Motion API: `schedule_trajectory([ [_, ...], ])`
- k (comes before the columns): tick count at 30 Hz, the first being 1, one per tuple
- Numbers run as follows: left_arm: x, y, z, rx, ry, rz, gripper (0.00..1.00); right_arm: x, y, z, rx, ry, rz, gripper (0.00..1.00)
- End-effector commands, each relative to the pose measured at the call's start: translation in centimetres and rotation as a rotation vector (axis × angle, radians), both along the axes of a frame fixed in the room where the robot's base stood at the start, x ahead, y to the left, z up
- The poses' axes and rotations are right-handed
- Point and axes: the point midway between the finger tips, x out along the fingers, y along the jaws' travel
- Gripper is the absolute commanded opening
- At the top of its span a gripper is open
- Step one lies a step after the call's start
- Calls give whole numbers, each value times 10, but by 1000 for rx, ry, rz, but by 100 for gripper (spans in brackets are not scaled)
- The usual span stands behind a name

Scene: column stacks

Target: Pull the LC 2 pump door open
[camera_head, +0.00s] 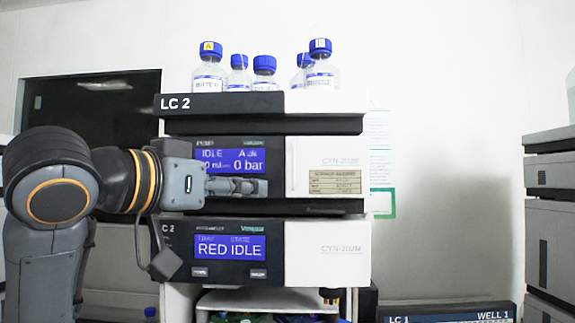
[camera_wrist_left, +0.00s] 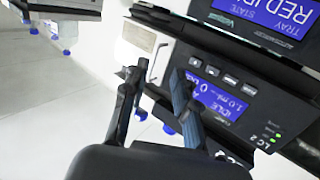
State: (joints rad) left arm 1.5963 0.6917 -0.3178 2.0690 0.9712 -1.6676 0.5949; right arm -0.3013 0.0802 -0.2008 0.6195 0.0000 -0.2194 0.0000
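The LC 2 pump module sits mid-stack, with a blue display (camera_head: 230,160) and a white door (camera_head: 328,168) to its right. A slim vertical handle (camera_head: 289,169) runs near the door's left edge; it also shows in the left wrist view (camera_wrist_left: 157,62), where the picture is turned over. The door looks closed. My right gripper is out of view.
Several blue-capped bottles (camera_head: 264,75) stand in the top tray (camera_head: 225,104). The sampler module (camera_head: 328,252) is directly below the pump. Another stack (camera_head: 550,230) stands at the far right, and an LC 1 top (camera_head: 450,312) shows at the bottom. Space right of LC 2 is free.

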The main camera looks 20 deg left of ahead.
Motion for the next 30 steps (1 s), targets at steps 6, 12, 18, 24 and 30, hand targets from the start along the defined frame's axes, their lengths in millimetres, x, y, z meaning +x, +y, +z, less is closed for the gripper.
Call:
schedule_trajectory([
  [6, -26, 6, 36, -23, -50, -2, 29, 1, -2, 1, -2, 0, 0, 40],
  [12, -4, -2, 38, -25, -49, -4, 29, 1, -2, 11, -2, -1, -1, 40],
  [18, 37, -15, 40, -25, -48, -4, 29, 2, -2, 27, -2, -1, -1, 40],
  [24, 75, -27, 39, -25, -49, -3, 29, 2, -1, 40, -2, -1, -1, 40],
  [30, 97, -34, 38, -25, -52, -2, 29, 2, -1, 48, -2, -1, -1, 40],
])
